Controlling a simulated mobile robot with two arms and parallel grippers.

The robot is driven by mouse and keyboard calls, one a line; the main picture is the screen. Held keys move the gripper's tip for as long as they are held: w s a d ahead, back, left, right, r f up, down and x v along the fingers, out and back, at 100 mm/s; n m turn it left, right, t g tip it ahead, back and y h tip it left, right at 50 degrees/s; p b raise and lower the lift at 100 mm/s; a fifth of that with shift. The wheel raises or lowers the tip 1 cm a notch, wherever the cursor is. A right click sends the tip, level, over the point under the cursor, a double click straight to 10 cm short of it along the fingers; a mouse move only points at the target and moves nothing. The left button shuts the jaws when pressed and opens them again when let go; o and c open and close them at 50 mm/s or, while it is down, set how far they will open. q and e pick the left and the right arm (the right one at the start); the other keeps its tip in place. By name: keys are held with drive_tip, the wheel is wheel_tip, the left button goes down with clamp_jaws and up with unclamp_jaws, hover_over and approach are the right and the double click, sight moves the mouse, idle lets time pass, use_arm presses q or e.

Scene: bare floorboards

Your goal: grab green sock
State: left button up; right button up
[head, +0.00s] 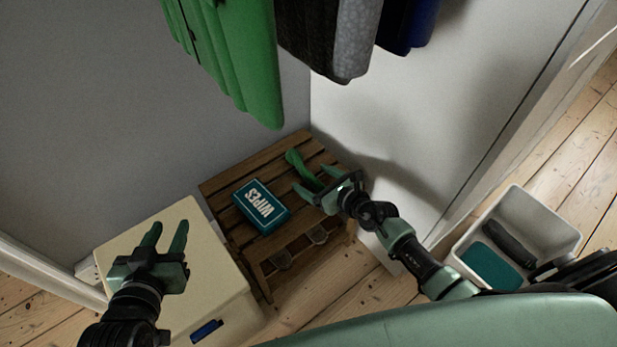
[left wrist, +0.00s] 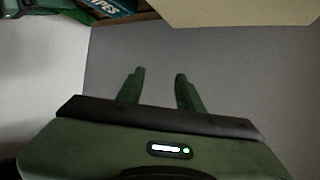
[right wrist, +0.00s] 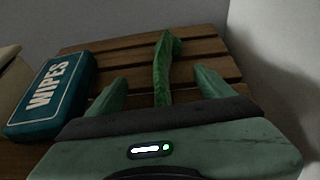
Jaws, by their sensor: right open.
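The green sock (head: 301,167) lies on the slatted wooden rack (head: 226,183). In the right wrist view the sock (right wrist: 163,68) runs lengthwise between the two fingers of my right gripper (right wrist: 160,92). That gripper (head: 322,192) is open at the sock's near end, with a finger on either side; whether it touches the sock I cannot tell. My left gripper (head: 165,240) is open and empty above the cream cabinet. In the left wrist view my left gripper (left wrist: 160,85) has nothing between its fingers.
A teal wipes pack (head: 262,206) lies on the rack, left of the sock. The cream cabinet (head: 180,225) stands left of the rack. Clothes, including a green garment (head: 235,60), hang above. A white bin (head: 545,215) holding items stands right. Walls close in behind the rack.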

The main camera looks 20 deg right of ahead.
drive_tip(key=shift+x, duration=0.9)
use_arm(q)
drive_tip(key=r, duration=0.1)
drive_tip(key=w+r+t, duration=0.1)
drive_tip(key=d+r+t, duration=0.1)
drive_tip(key=shift+w+r, duration=0.25)
drive_tip(key=shift+w, duration=0.1)
use_arm(e)
drive_tip(key=c, duration=1.4)
use_arm(q)
drive_tip(key=shift+f, duration=0.1)
